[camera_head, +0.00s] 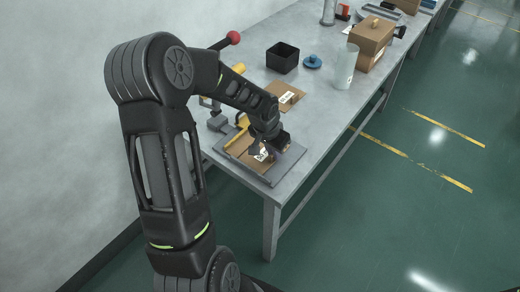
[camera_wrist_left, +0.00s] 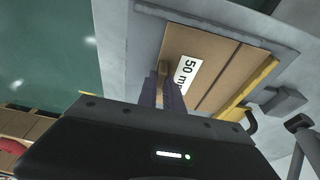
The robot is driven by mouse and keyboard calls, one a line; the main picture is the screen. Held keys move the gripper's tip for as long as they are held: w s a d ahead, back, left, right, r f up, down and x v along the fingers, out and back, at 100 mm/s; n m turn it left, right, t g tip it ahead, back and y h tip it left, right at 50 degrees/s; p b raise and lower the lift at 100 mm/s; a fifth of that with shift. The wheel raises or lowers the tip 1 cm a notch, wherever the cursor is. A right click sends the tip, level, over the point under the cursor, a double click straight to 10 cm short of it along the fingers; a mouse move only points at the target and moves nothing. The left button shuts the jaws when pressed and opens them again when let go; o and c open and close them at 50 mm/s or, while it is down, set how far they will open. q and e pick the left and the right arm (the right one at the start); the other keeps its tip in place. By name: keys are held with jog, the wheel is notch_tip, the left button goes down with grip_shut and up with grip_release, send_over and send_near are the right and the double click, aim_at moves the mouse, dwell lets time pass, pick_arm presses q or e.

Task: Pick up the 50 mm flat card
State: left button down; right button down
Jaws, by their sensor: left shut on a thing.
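The 50 mm flat card (camera_wrist_left: 208,50) is brown cardboard with a white label reading "50 m", the rest of the label being hidden. It lies over a grey tray (camera_wrist_left: 148,45) in the left wrist view. In the head view the card (camera_head: 238,147) shows partly beneath my left gripper (camera_head: 262,153). My left gripper, also in the left wrist view (camera_wrist_left: 164,88), is shut on a small tan part of the card beside the label. Whether the card is lifted off the tray I cannot tell. My right gripper is not in view.
Another labelled brown card (camera_head: 284,97) lies farther back on the table. Behind it are a black open box (camera_head: 283,58), a blue knob-like part (camera_head: 312,62), a clear cylinder (camera_head: 346,66) and a cardboard box (camera_head: 370,45). A yellow bar (camera_wrist_left: 250,84) runs beside the card.

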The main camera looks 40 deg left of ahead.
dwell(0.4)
pick_arm(q)
notch_tip(320, 180, up, 10)
jog(key=b, duration=0.1)
dwell(0.4)
dwell(0.5)
